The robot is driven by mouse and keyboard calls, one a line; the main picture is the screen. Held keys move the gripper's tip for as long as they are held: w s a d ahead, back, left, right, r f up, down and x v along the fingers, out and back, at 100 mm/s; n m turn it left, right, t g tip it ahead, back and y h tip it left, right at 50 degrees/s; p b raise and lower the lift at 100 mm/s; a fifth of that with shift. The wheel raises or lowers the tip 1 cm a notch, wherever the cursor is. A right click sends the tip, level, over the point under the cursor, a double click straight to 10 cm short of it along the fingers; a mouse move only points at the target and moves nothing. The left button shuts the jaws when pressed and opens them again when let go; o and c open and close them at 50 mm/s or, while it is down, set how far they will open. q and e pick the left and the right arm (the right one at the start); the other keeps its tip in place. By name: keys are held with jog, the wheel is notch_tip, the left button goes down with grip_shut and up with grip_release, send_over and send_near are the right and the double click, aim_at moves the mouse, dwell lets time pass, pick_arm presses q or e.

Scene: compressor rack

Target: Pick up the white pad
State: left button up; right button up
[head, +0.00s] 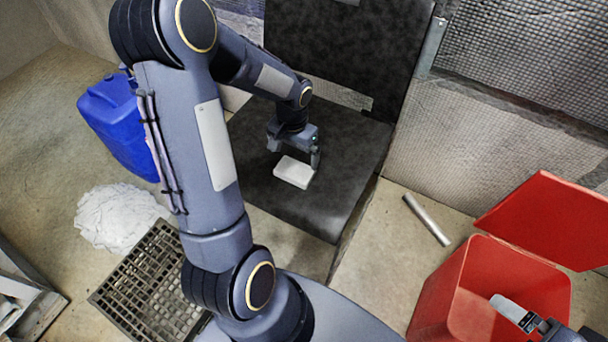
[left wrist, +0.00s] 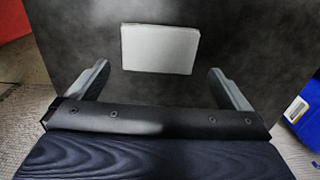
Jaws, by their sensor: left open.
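The white pad (head: 294,172) is a small flat block lying on the black surface (head: 290,206) in the middle of the head view. In the left wrist view the pad (left wrist: 159,48) lies ahead of the fingertips and between their lines. My left gripper (head: 294,154) is open and empty, just behind and above the pad; I cannot tell whether a finger touches it. Its two fingers (left wrist: 160,80) stand wide apart in the left wrist view. My right gripper (head: 514,312) shows only in part at the lower right, in front of the red bin.
A red bin (head: 440,305) with a raised red lid (head: 550,220) stands at the right. A metal tube (head: 427,220) lies on the floor. A blue canister (head: 118,125), a white cloth (head: 118,218) and a dark grate (head: 150,285) are at the left. An upright black panel rises behind the surface.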

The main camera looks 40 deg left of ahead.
aim_at(295, 169)
pick_arm(q)
notch_tip(295, 169, down, 7)
jog(key=b, duration=0.2)
jog(key=shift+r+b, duration=0.1)
jog(key=shift+b, duration=0.3)
jog(key=shift+r, duration=0.1)
jog(key=c, duration=0.6)
jog(key=shift+r, duration=0.1)
